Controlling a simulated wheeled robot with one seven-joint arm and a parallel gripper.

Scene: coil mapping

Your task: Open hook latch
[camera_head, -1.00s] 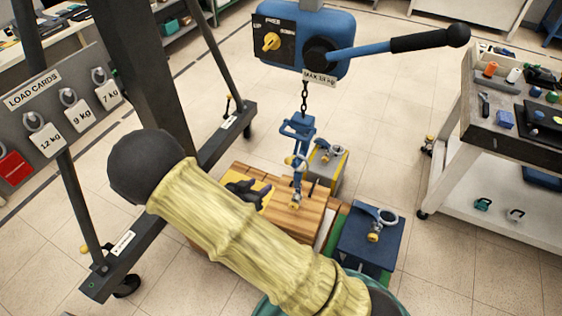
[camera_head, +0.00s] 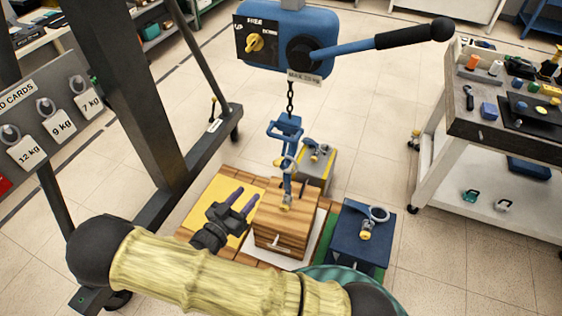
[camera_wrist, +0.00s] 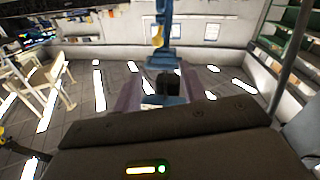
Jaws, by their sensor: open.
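The blue hook (camera_head: 286,170) hangs on a short chain below the blue hoist (camera_head: 290,40) in the head view. A ring passes at the hook, just above the wooden block (camera_head: 285,222); I cannot tell the latch's state. In the wrist view the blue hook (camera_wrist: 161,55) stands ahead, top centre, with a yellow piece on it. My gripper (camera_head: 242,203) is open and empty, left of the hook and apart from it, with its purple fingers pointing up and right. Its fingers also frame the hook's lower part in the wrist view (camera_wrist: 163,98).
A blue block with a ring (camera_head: 362,235) stands right of the wooden block, and a grey block (camera_head: 318,165) behind. The hoist lever (camera_head: 385,42) reaches right. A dark post (camera_head: 125,90) stands left; a white cart (camera_head: 480,150) stands right.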

